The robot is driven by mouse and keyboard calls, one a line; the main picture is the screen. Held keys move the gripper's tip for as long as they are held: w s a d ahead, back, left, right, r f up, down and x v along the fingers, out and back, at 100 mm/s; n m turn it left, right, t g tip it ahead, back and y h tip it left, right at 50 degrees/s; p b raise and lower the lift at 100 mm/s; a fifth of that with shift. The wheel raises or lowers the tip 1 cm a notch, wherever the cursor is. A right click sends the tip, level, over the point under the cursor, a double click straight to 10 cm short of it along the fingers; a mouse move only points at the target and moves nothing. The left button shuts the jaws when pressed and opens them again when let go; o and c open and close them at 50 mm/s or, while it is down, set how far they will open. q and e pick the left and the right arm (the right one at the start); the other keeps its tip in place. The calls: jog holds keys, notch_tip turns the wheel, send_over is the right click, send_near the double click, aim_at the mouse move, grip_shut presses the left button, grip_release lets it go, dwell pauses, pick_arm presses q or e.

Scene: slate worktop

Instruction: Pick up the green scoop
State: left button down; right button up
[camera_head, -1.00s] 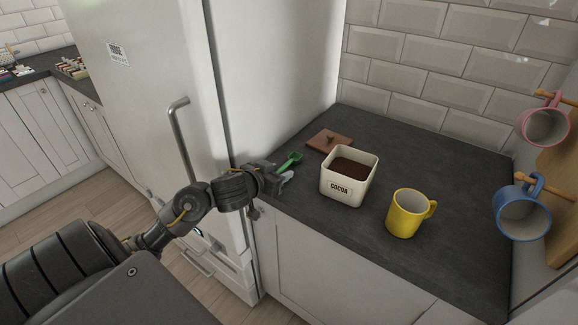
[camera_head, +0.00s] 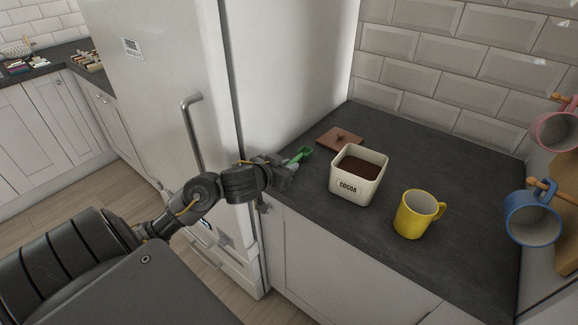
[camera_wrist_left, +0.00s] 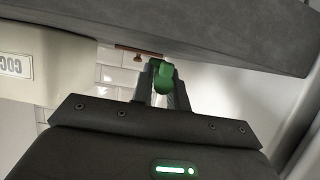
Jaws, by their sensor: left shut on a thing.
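The green scoop (camera_head: 300,154) is at the left edge of the worktop, left of the cocoa tin. My left gripper (camera_head: 286,170) is shut on it. In the left wrist view, the green scoop (camera_wrist_left: 162,74) sits between the two fingers of my left gripper (camera_wrist_left: 161,88). The fingers hide part of its handle. I cannot tell for sure whether the scoop touches the worktop. My right gripper is not in view.
The open cocoa tin (camera_head: 358,177) holds brown powder. A brown lid (camera_head: 340,139) lies behind it. A yellow mug (camera_head: 415,214) stands to the right. Pink (camera_head: 556,131) and blue (camera_head: 533,218) mugs hang at far right. The fridge (camera_head: 165,75) stands left of the worktop.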

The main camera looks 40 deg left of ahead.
pick_arm(q)
jog(key=s+d+r+p, duration=0.5)
jog(key=s+r+p, duration=0.7)
jog(key=p, duration=0.5)
jog(key=shift+s, duration=0.55)
dwell(0.3)
